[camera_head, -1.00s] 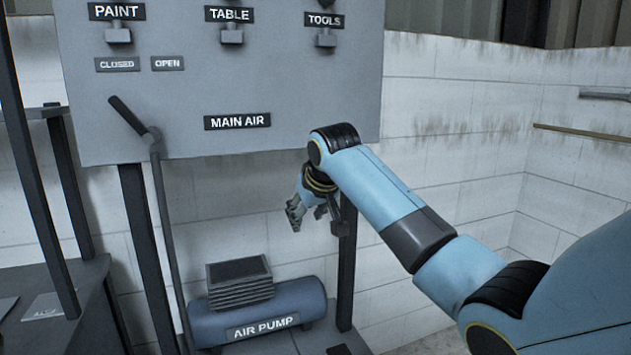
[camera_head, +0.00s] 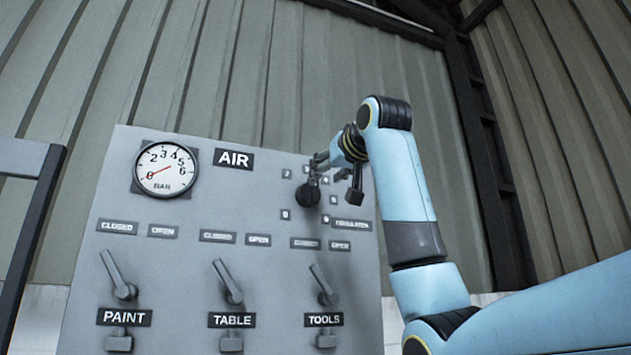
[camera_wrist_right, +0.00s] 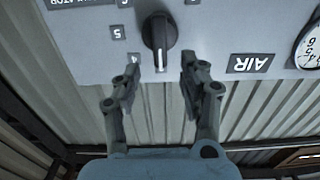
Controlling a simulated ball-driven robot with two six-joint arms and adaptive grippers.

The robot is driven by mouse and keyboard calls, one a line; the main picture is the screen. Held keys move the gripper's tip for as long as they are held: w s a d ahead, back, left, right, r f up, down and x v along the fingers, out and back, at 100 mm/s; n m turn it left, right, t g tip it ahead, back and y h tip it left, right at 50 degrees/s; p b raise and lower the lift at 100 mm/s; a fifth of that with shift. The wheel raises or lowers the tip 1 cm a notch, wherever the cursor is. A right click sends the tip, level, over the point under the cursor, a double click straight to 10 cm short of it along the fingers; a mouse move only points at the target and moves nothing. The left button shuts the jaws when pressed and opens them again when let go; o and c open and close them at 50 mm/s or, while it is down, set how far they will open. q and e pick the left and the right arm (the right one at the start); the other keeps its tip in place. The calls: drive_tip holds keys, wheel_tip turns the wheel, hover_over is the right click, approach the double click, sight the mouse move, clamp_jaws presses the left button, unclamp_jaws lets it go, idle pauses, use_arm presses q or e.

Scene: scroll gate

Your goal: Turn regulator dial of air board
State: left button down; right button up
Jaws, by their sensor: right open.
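The grey air board (camera_head: 150,260) fills the middle of the head view. Its dark round regulator dial (camera_head: 308,194) is at the upper right of the board, ringed by small number plates, above a REGULATOR label (camera_head: 351,225). In the right wrist view the dial (camera_wrist_right: 159,32) is a black knob with a pale line pointing toward the 4 plate. My right gripper (camera_head: 318,172) is at the dial in the head view. In the right wrist view its open fingers (camera_wrist_right: 155,78) lie on either side of the dial's lower end, apart from it. My left gripper is not in view.
A round gauge (camera_head: 165,168) reads near 0 BAR at the board's upper left; part of it shows in the right wrist view (camera_wrist_right: 312,50). Three levers labelled PAINT (camera_head: 121,280), TABLE (camera_head: 230,283) and TOOLS (camera_head: 325,285) stick out below. Corrugated wall stands behind.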

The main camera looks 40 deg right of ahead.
sight(316, 185)
drive_tip(key=p+x, duration=0.3)
drive_tip(key=x, duration=0.4)
drive_tip(key=shift+w, duration=0.3)
clamp_jaws()
